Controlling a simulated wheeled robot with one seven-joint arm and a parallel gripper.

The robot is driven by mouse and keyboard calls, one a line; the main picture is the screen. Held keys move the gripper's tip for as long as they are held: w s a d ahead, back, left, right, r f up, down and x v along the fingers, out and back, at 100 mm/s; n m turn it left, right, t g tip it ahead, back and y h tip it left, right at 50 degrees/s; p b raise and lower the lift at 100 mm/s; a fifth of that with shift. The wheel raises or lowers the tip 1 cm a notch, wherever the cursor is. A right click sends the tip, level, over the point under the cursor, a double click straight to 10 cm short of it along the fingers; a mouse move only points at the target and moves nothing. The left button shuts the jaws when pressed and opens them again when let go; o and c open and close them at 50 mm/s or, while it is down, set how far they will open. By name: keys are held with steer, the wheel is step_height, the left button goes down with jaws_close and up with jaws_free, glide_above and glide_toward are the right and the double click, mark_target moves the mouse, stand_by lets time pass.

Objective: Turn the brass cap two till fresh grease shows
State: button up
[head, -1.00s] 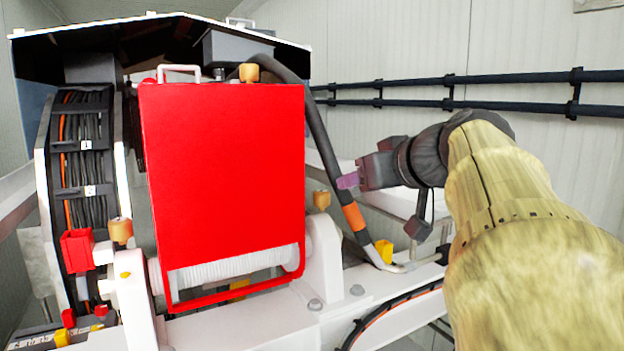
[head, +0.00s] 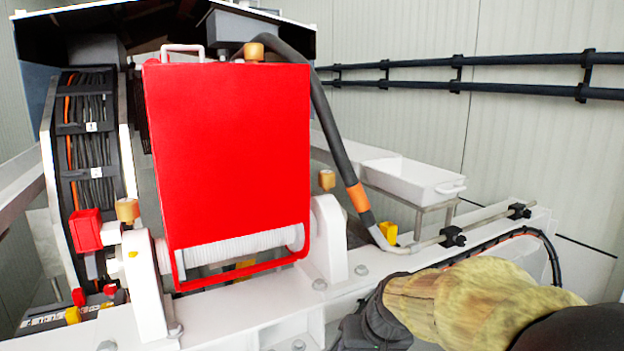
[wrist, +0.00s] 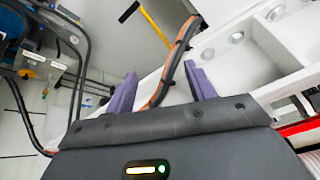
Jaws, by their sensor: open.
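Three brass caps show in the head view. One (head: 253,50) is at the top behind the red panel, one (head: 327,180) is on the white bearing block right of the panel, and one (head: 127,210) is at the left by a red box. I cannot tell which is cap two, and no fresh grease can be made out. My gripper (wrist: 162,88) is open and empty in the wrist view, its purple fingers apart over a white frame with an orange-and-black cable.
The red panel (head: 230,150) stands in the middle. A thick black hose (head: 330,135) curves down its right side. A white tray (head: 415,175) stands behind the white rail. A yellow-handled tool (wrist: 155,25) and hoses (wrist: 80,70) show in the wrist view.

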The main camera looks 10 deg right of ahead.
steer(key=s+a+f+m+g+p, duration=0.2)
steer(key=s+a+f+m+p, duration=0.25)
steer(key=f, duration=0.65)
steer(key=w+a+r+m+t+y+p, duration=0.1)
steer(key=w+r+m+t+y+p, duration=0.2)
steer(key=r+m, duration=0.45)
steer(key=w+a+r+m+t+y+p, duration=0.2)
steer(key=w+r+m+t+p, duration=0.15)
steer(key=r+m, duration=0.4)
steer(key=d+r+m+t+p, duration=0.1)
steer(key=d+r+m+t, duration=0.1)
steer(key=r, duration=0.5)
steer(key=d+r+m+t+h+p, duration=0.1)
steer(key=d+r+m+t, duration=0.2)
steer(key=r+m, duration=0.3)
steer(key=d+r+m+t+p, duration=0.1)
steer(key=d+r+m, duration=0.3)
steer(key=r, duration=0.6)
steer(key=shift+w+d+t, duration=0.15)
steer(key=shift+d+t, duration=0.2)
steer(key=shift+t, duration=0.5)
